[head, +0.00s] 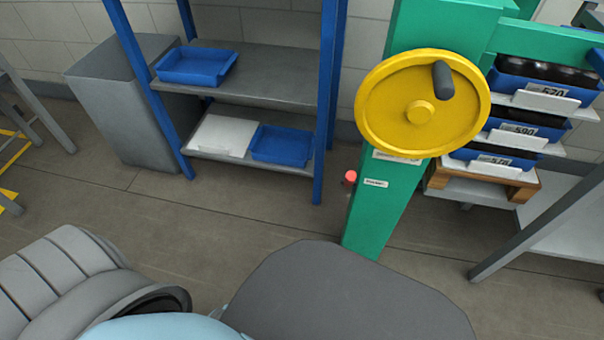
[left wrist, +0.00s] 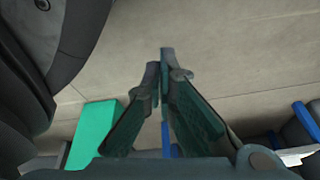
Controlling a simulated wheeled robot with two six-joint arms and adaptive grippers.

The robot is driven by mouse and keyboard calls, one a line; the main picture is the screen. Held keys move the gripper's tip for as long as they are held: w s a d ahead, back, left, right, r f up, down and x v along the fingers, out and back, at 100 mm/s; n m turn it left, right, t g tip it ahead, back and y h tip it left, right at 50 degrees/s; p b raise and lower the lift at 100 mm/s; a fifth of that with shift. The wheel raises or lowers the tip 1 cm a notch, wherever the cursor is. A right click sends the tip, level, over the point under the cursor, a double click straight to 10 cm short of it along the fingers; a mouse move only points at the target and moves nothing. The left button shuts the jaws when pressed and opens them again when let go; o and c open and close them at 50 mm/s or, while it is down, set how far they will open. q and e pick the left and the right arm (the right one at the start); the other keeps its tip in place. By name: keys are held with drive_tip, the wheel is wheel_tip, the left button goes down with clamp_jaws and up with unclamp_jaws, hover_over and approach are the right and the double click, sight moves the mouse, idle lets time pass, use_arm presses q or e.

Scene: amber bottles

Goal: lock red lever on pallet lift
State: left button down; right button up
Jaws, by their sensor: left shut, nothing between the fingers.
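The pallet lift is a green post (head: 372,222) with a yellow handwheel (head: 400,118) that has a black knob. The red lever (head: 350,177) shows as a small red tip at the post's left side, beside a white label. Its shaft is too small to make out, so I cannot tell its setting. In the left wrist view my left gripper (left wrist: 165,68) is shut and empty, pointing over bare floor. A green part (left wrist: 93,130) shows to its lower left. The red lever is not seen in that view. My right gripper is in neither view.
A blue-framed shelf (head: 245,78) with blue trays stands left of the lift. A grey bin (head: 125,105) is beside it. At right, blue crates (head: 540,80) of dark bottles sit on racks above a wooden pallet (head: 515,188). The floor between shelf and lift is clear.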

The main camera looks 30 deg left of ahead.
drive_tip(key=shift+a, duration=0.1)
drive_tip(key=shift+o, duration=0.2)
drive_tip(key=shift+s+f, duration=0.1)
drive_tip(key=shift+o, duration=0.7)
use_arm(q)
drive_tip(key=w+a+r+m+t+h, duration=0.25)
drive_tip(key=w+r+m+t, duration=0.95)
drive_tip(key=w+r, duration=0.6)
drive_tip(key=s+d+r+m+h, duration=0.1)
drive_tip(key=d+r+m+h, duration=0.3)
drive_tip(key=m, duration=0.5)
drive_tip(key=s+d+r+m+h, duration=0.1)
drive_tip(key=d+r+m+h, duration=0.3)
drive_tip(key=r+m+h, duration=0.4)
wheel_tip(320, 180, up, 3)
drive_tip(key=shift+d+m+g, duration=0.4)
drive_tip(key=shift+m, duration=0.3)
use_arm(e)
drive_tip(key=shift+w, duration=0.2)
